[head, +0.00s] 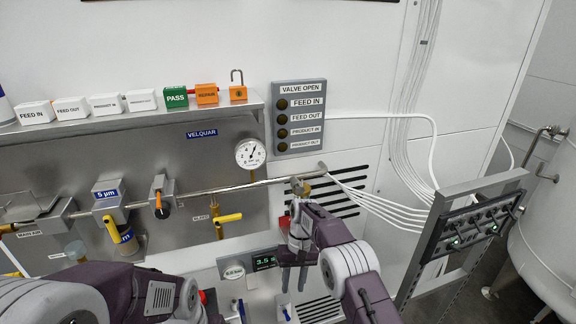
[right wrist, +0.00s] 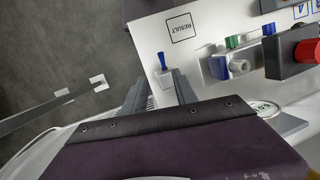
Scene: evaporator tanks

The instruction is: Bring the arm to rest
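My right arm (head: 350,265) comes up from the lower right in the head view. Its gripper (head: 294,284) points down in front of the panel, beside the small green display (head: 265,262). In the right wrist view the fingers (right wrist: 160,92) also stand apart.
A horizontal pipe (head: 240,187) with yellow-handled valves runs along the wall behind the right gripper. A shelf (head: 130,118) holds labelled blocks. A dark switch rack (head: 475,228) stands at the right, before a tank (head: 545,245). A red button (right wrist: 308,50) shows in the wrist view.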

